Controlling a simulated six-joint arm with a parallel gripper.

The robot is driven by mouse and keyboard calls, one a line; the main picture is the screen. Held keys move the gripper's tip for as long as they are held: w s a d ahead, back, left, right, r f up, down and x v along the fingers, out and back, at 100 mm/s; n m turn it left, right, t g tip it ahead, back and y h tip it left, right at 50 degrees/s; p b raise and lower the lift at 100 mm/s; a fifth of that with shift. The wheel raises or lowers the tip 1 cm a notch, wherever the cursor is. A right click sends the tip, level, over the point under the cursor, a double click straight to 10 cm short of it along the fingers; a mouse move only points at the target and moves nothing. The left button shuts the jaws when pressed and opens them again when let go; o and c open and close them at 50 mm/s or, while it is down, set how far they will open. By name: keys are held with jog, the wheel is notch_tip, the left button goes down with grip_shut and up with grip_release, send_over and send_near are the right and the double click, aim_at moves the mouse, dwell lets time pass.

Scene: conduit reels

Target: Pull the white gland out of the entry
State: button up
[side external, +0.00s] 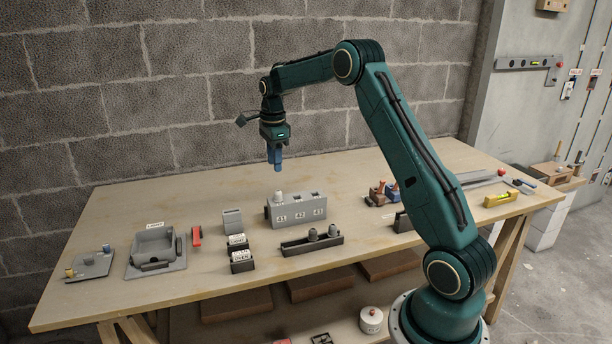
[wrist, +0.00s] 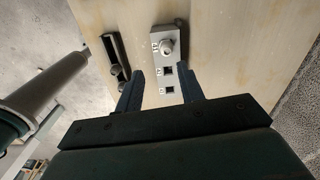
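A white gland (side external: 279,197) stands upright in the entry at the left end of a grey block (side external: 297,213), above the number 41. The gland also shows in the wrist view (wrist: 167,47), at the far end of the block. The entries by 42 and 43 look like empty square holes.
A dark rail (side external: 312,244) with two grey glands lies in front of the block. Small labelled boxes (side external: 241,252) stand to its left, and a grey enclosure (side external: 156,247) further left. Brown and blue parts (side external: 384,192) sit to its right. The table behind the block is clear.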

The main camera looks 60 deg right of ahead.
aim_at(278, 191)
jog(key=shift+w+d+f+m, duration=0.2)
jog(key=shift+d+f+m, duration=0.4)
jog(key=shift+d+f, duration=0.35)
jog(key=shift+a, duration=0.1)
jog(key=shift+f, duration=0.2)
jog(key=shift+f, duration=4.3)
grip_shut()
jog(key=shift+r, duration=1.05)
